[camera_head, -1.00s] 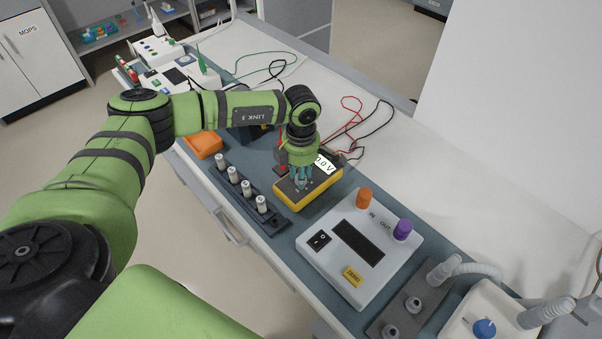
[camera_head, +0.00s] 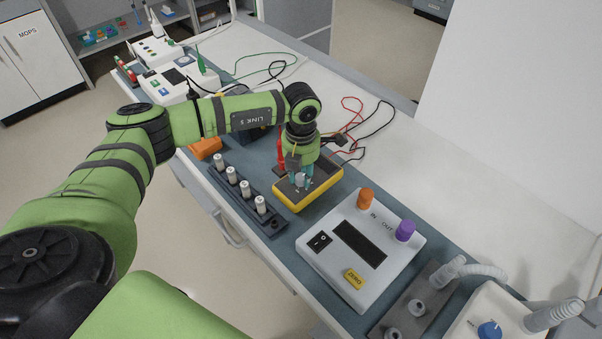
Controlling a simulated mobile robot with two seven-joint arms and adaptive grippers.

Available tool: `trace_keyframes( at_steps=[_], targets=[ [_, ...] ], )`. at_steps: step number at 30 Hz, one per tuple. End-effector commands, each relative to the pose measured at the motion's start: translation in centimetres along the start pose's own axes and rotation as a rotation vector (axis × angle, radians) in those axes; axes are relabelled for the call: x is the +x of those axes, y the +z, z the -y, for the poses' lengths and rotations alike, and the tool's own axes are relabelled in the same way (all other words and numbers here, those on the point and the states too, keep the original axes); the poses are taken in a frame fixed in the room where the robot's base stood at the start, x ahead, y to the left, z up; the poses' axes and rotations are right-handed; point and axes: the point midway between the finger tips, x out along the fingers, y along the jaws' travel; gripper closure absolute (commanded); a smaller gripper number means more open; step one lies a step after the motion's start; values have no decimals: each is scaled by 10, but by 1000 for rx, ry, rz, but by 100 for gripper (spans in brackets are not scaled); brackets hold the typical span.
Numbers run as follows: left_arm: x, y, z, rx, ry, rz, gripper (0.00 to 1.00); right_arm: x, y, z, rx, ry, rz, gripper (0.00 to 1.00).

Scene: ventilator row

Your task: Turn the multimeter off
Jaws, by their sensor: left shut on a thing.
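The yellow-edged multimeter (camera_head: 322,192) lies on the blue-grey mat of the bench. My left gripper (camera_head: 302,184) points down over its dark face and is shut on its dial, which the fingers mostly hide. I cannot make out the display's reading, as the wrist and gripper body cover that end of the meter. My right gripper is not in view.
A rack (camera_head: 238,186) with several white cylinders stands left of the meter. A white box (camera_head: 335,268) with orange and purple knobs stands in front of it. Red and black leads (camera_head: 352,115) lie behind. An orange block (camera_head: 205,148) sits farther left.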

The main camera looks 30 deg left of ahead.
Motion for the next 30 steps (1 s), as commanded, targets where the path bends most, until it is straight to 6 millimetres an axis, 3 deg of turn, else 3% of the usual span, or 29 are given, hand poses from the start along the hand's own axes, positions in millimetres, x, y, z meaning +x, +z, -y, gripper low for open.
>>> trace_keyframes(
  at_steps=[16, 17, 18, 19, 30],
  targets=[
    [2, -1, 1, -28, 0, -5, 100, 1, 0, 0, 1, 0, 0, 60],
    [2, -1, 1, -28, -1, -5, 66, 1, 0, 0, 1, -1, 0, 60],
    [2, -1, 1, -28, -1, -5, 50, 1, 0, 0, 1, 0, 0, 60],
    [2, -1, 1, -28, -1, -5, 46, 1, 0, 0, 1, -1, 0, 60],
    [-3, 0, 0, -27, 0, -1, 46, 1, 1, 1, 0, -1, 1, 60]
  ],
)
